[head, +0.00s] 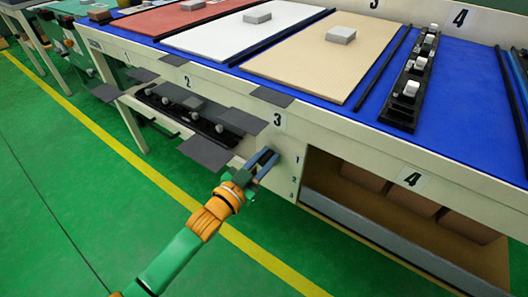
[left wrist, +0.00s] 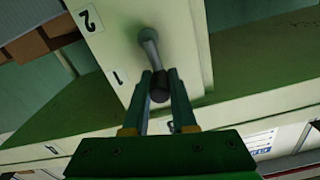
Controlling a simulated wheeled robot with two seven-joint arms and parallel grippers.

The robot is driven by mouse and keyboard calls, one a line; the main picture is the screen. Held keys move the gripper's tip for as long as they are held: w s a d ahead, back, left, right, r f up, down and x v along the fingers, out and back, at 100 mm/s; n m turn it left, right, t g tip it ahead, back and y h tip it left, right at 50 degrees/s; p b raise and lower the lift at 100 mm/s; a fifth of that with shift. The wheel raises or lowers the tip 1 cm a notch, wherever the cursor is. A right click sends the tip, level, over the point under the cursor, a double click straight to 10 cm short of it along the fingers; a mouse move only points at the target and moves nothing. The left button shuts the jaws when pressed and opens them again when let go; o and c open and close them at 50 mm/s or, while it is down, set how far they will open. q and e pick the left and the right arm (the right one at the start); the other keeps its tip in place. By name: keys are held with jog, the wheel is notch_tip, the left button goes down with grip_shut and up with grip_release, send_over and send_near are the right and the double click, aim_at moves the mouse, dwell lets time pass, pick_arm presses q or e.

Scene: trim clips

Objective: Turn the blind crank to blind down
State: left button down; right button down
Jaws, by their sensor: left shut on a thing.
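My left gripper (head: 264,163) is at the front of the workbench, next to a narrow cream panel (head: 296,178) with small number labels. In the left wrist view its two fingers (left wrist: 158,88) are shut on the dark knob of the blind crank (left wrist: 149,44), one finger on each side. The crank's grey arm runs from the knob up to the panel (left wrist: 104,40), where labels 1 and 2 show. In the head view the crank is hidden by the gripper. No blind can be made out for certain. My right gripper is not in view.
Right of the panel is an open bay (head: 400,205) under label 4, with cardboard boxes and a grey strip along its front. Dark flat plates (head: 205,152) jut from the bench front at left. The blue bench top (head: 465,100) carries boards and a black rail. Green floor in front is clear.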

pick_arm(q)
jog(key=c, duration=0.7)
grip_release()
jog(key=shift+c, duration=0.2)
jog(key=shift+s, duration=0.15)
jog(key=p+v, duration=0.2)
jog(key=v, duration=0.5)
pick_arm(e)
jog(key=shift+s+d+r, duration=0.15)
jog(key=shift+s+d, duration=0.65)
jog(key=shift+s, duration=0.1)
